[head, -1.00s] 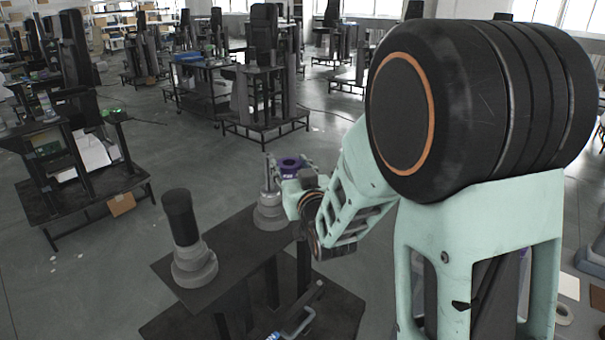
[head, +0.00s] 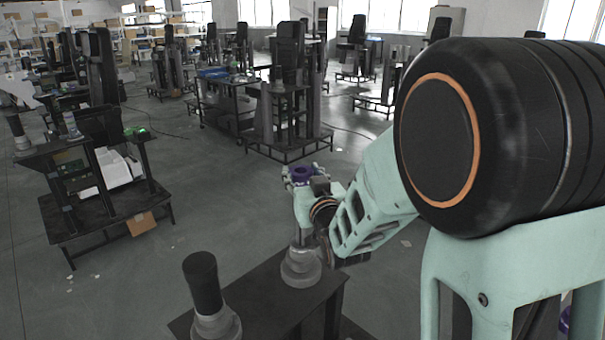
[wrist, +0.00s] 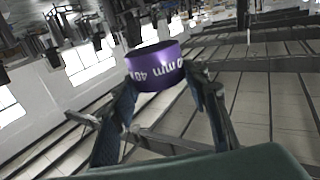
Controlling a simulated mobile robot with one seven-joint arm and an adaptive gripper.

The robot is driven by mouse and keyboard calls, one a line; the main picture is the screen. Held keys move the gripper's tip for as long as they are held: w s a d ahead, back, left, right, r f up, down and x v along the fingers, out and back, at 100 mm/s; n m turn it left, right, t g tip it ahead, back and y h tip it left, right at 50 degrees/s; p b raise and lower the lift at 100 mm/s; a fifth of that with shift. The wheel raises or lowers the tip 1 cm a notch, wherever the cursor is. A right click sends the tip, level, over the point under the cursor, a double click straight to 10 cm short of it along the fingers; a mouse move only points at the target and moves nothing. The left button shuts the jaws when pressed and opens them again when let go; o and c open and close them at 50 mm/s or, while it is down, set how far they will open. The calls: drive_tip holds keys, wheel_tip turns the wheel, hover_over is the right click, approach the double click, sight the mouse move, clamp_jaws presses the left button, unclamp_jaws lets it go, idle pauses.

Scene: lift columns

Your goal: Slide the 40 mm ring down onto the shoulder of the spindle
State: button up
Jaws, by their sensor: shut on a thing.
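The purple 40 mm ring (head: 302,173) is held in my gripper (head: 301,180) in the head view, high above the grey stepped base of the spindle (head: 301,270). In the wrist view the ring (wrist: 155,68) sits between the two fingers (wrist: 162,95), its "40 mm" lettering towards the camera and upside down. The spindle stands upright at the far end of a dark table. My gripper and wrist hide its upper part, so I cannot tell whether the ring is in line with it. The ring appears clear of the shoulder.
A black cylinder (head: 203,284) on a grey stepped base (head: 217,325) stands nearer on the same dark table (head: 262,293). Open floor lies left of the table. A workbench (head: 95,190) stands further left, and several dark lift columns stand behind.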

drive_tip(key=b, duration=0.3)
hover_over(302, 232)
wheel_tip(302, 232, down, 5)
drive_tip(key=shift+s+f+b, duration=0.15)
drive_tip(key=shift+f+b, duration=0.15)
drive_tip(key=shift+b, duration=0.95)
idle(0.7)
drive_tip(key=shift+r+p, duration=0.15)
drive_tip(key=shift+p, duration=0.8)
drive_tip(key=shift+f+p, duration=0.25)
drive_tip(key=shift+p, duration=0.35)
drive_tip(key=shift+f, duration=0.25)
drive_tip(key=shift+f+b, duration=4.9)
drive_tip(key=shift+f, duration=0.85)
